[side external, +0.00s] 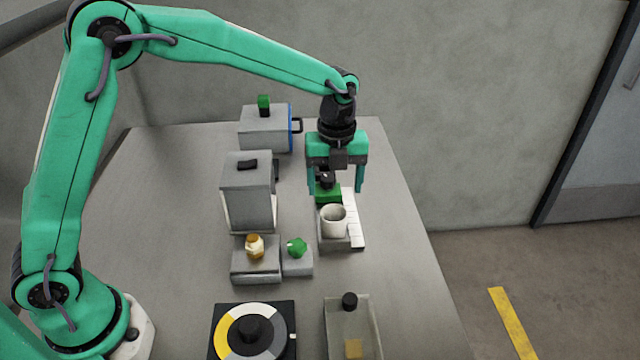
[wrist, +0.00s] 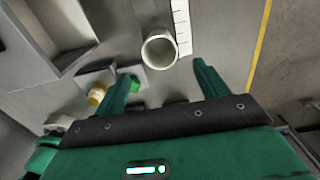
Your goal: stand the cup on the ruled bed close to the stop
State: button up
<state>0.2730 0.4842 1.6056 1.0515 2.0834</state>
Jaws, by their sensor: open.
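The white cup (side external: 333,220) stands upright on the grey ruled bed (side external: 336,245), beside its white ruled strip (side external: 356,228). The green stop (side external: 327,196) with a black knob is just behind the cup; I cannot tell whether they touch. My gripper (side external: 336,190) is open and empty, pointing down above the stop end, its fingers apart to either side. In the wrist view the cup (wrist: 160,48) shows its open mouth beyond the fingertips of my gripper (wrist: 163,80), clear of both fingers. The ruled strip (wrist: 181,25) runs beside it. The stop is not visible there.
Left of the bed are a tall grey machine (side external: 248,190), an amber-and-white piece (side external: 255,246) on a block and a green knob (side external: 296,247). A grey box (side external: 265,130) stands behind. A ringed dial (side external: 250,332) and a tray (side external: 330,335) are in front. Table right of the bed is clear.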

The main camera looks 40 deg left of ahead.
jog(key=shift+r, duration=0.75)
jog(key=s+a+r+n+t, duration=0.3)
jog(key=s+a+r+n, duration=0.5)
jog(key=s+r+n, duration=0.4)
jog(key=s+a+f+n+t, duration=0.1)
jog(key=s+a+n, duration=0.1)
jog(key=s+n, duration=0.4)
jog(key=s+a+f+n+t, duration=0.1)
jog(key=s+a+n, duration=0.2)
jog(key=s+n, duration=0.4)
jog(key=shift+a+n+t, duration=0.15)
jog(key=shift+n+t, duration=0.15)
jog(key=shift+n, duration=0.7)
